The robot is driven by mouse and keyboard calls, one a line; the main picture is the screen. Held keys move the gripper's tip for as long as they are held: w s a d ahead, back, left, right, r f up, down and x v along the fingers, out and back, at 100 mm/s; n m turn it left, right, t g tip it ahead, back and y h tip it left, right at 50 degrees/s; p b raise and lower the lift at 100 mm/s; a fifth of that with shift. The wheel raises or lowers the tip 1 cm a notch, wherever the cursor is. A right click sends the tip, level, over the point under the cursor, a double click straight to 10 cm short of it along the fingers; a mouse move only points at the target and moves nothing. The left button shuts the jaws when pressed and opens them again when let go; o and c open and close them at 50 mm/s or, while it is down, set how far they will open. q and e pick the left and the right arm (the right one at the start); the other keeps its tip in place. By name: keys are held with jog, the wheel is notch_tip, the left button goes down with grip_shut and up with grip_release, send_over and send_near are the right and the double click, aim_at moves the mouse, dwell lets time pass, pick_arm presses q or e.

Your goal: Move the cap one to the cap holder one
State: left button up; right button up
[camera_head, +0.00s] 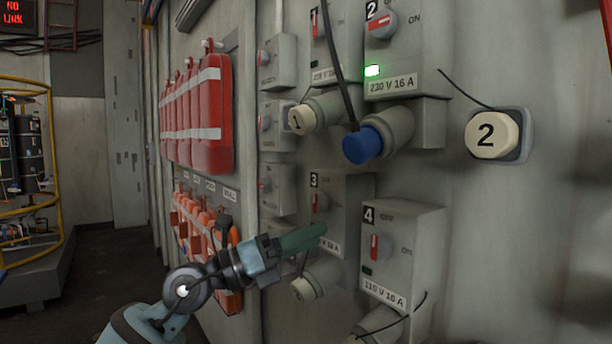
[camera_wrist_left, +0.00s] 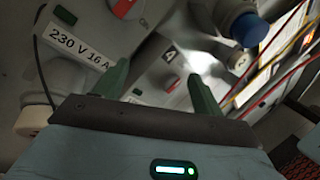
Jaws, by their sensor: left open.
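Cap one (camera_head: 300,118), cream with a black 1, sits on the end of the grey socket of box 1 in the head view. A thin cord hangs by it. I cannot pick out cap holder one. A similar holder on the right carries cream cap 2 (camera_head: 492,134). My left gripper (camera_head: 316,233), with green fingers, is open and empty in front of box 3, below cap one and apart from it. In the left wrist view the two fingers (camera_wrist_left: 162,88) stand apart with nothing between them. My right gripper is not in view.
A blue plug (camera_head: 363,145) with a black cable is in the socket of box 2, right of cap one. Box 4 (camera_head: 400,260) juts out at lower right. Red cylinders (camera_head: 208,115) and orange items (camera_head: 205,232) line the wall at left.

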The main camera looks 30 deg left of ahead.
pick_arm(q)
jog(key=s+a+r+m+t+y, duration=0.15)
jog(key=a+r, duration=0.25)
jog(key=r, duration=0.4)
jog(key=m+t+y+b, duration=0.1)
jog(key=t+y, duration=0.2)
jog(key=y, duration=0.1)
send_near(297, 122)
jog(key=shift+w+a+r, duration=0.1)
jog(key=shift+r, duration=0.05)
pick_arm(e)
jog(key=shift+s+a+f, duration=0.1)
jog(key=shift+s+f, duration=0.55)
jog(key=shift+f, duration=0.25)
